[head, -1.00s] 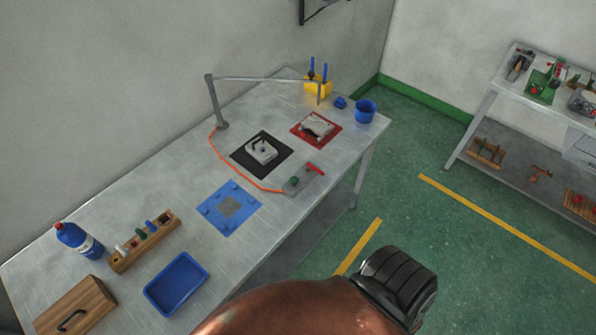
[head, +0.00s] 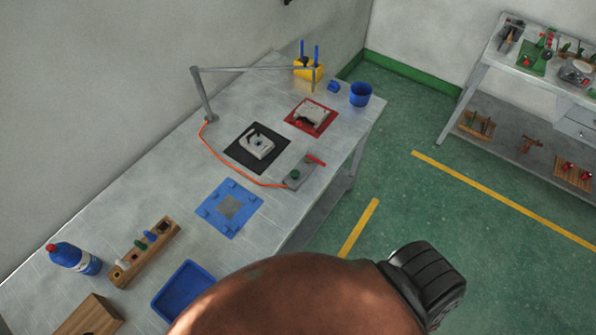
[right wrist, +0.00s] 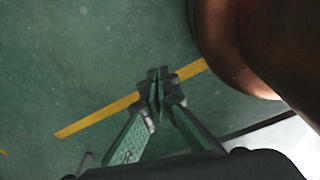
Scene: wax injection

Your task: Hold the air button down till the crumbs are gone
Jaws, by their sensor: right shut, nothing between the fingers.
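In the head view a small grey box with a green button (head: 295,174) and a red lever (head: 315,159) sits at the table's right edge. An orange hose (head: 232,172) runs from it to the foot of a grey stand (head: 204,95). A grey metal mould half (head: 257,145) lies on a black mat and another light block (head: 311,114) lies on a red mat. Crumbs are too small to make out. My right gripper (right wrist: 157,80) is shut and empty over the green floor in the right wrist view. My left gripper is not in view.
A blue mat (head: 229,208), a blue tray (head: 183,290), a wooden rack (head: 146,252), a bottle (head: 72,258) and a wooden box (head: 90,316) stand nearer. A blue cup (head: 360,94) and yellow holder (head: 309,70) are at the far end. My arm covers the bottom middle.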

